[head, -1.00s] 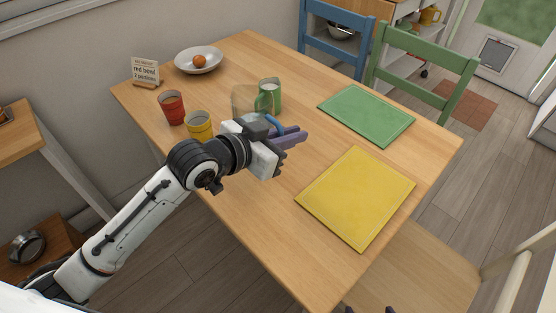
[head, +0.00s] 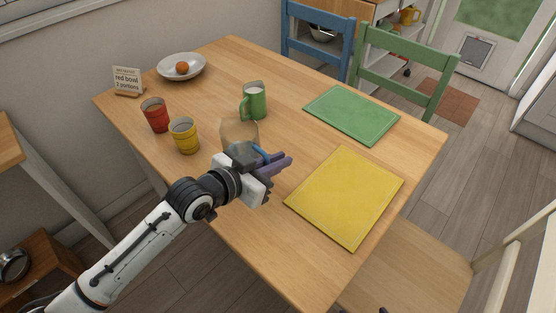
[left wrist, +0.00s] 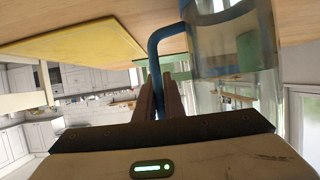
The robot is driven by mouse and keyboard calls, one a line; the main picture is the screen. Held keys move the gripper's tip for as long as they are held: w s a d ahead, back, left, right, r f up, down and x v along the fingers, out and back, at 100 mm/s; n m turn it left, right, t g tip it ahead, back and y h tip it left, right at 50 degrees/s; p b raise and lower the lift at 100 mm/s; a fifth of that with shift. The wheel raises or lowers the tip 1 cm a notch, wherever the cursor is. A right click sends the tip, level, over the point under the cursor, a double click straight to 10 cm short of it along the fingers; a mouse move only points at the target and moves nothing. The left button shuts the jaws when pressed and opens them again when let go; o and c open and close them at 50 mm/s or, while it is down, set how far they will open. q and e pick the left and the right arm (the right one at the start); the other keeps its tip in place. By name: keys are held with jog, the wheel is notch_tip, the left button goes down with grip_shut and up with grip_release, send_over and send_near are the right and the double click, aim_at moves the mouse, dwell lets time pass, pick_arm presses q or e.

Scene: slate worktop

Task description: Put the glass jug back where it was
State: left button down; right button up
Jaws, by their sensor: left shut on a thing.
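The glass jug (head: 239,133) is clear, with a blue handle (head: 262,153). In the head view it is over the table's middle left, partly hidden behind my left gripper (head: 276,166). The left gripper's purple fingers are shut on the blue handle. In the left wrist view the handle (left wrist: 154,60) runs between the fingers and the clear jug body (left wrist: 228,75) is to the right. I cannot tell whether its base touches the table. My right gripper is not clearly in view.
A green mug (head: 254,101) stands behind the jug; yellow (head: 184,136) and red (head: 156,116) cups stand left. A plate with an orange fruit (head: 182,68) and a sign (head: 127,82) are farther back. Green (head: 351,114) and yellow (head: 345,198) mats lie right. The table's near part is bare.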

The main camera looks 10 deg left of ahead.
pick_arm(q)
jog(key=c, duration=2.2)
grip_release()
jog(key=shift+f, duration=0.1)
jog(key=o, duration=0.4)
jog(key=shift+c, duration=0.2)
jog(key=shift+r, duration=0.2)
jog(key=shift+s+a, duration=0.25)
jog(key=shift+s, duration=0.05)
jog(key=v, duration=1.1)
jog(key=shift+r, duration=0.2)
jog(key=shift+s, duration=0.1)
